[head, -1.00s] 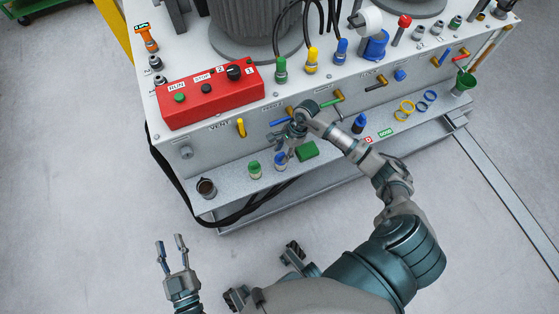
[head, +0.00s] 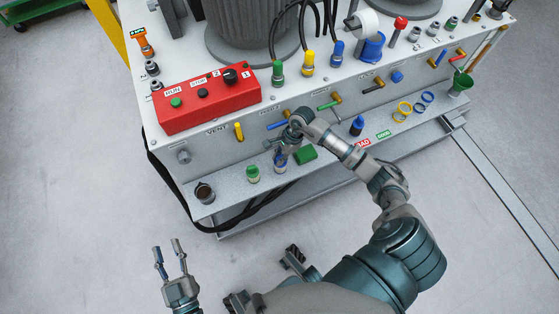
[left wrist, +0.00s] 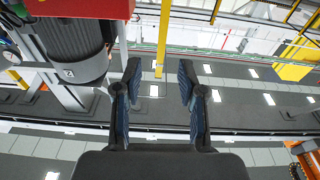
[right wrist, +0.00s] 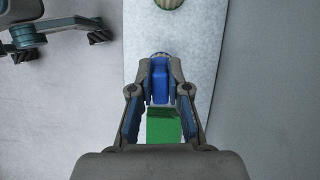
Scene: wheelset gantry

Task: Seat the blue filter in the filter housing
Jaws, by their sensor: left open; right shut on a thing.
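My right gripper (head: 280,149) is low over the ledge at the front of the machine. In the right wrist view its fingers are closed on the sides of the blue filter (right wrist: 159,84). In the head view the blue filter (head: 281,162) is partly hidden by the fingers, and its base is at or just above the ledge. I cannot tell whether it touches. A dark open cup (head: 204,193) stands at the ledge's left end; I cannot tell whether it is the filter housing. My left gripper (head: 168,252) is open and empty over the floor, away from the machine; its spread fingers show in the left wrist view (left wrist: 160,95).
A green block (head: 305,153) lies right of the held filter, and a green-topped container (head: 253,174) stands left of it. Further right are a blue bottle (head: 357,126) and yellow rings (head: 402,111). Valve handles such as the yellow one (head: 239,131) stick out above the ledge.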

